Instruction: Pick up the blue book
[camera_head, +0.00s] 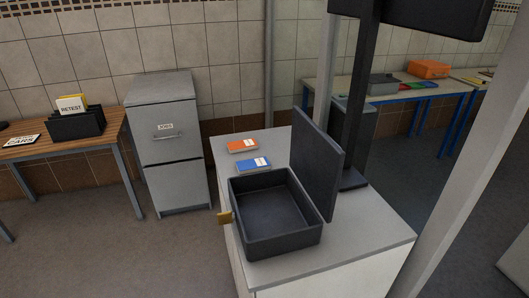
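The blue book (254,166) lies flat on the grey top of a white counter (366,240), just behind an open dark box. It has a blue cover with a white patch. An orange book (242,146) lies flat a little farther back. Neither of my grippers shows in the head view, and nothing is touching the blue book.
The open, empty dark box (291,244) has its lid raised on the right. A dark stand (354,178) rises behind the lid. A grey filing cabinet (174,185) and a wooden table (62,145) stand left. Floor is clear between the cabinet and counter.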

